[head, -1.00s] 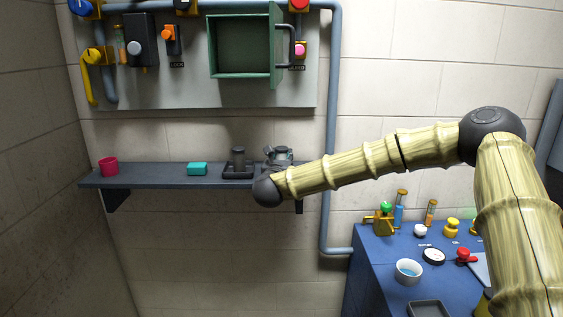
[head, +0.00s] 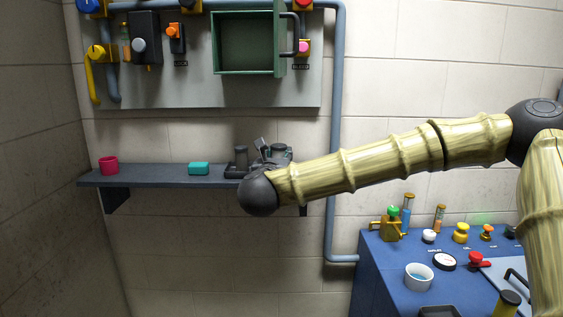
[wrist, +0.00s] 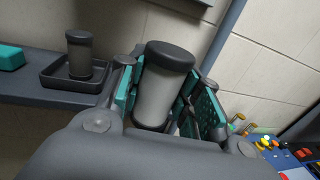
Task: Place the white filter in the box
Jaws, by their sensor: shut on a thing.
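A cylindrical filter with a pale grey body and dark end caps (wrist: 160,85) stands between the teal-padded fingers of my gripper (wrist: 166,90) in the wrist view, slightly tilted in the picture. My gripper is shut on it. In the head view my gripper (head: 262,150) is at the right end of the shelf, partly hidden behind my wrist, and the held filter (head: 279,148) shows only at its top. The green box (head: 245,72) is on the wall panel above, its door swung open to the right and its inside empty.
A similar, darker-looking cylinder (wrist: 79,54) stands in a black tray (wrist: 60,82) on the shelf (head: 150,177), left of my gripper. A vertical pipe (head: 334,150) runs right of the shelf. A blue bench (head: 375,270) is at lower right.

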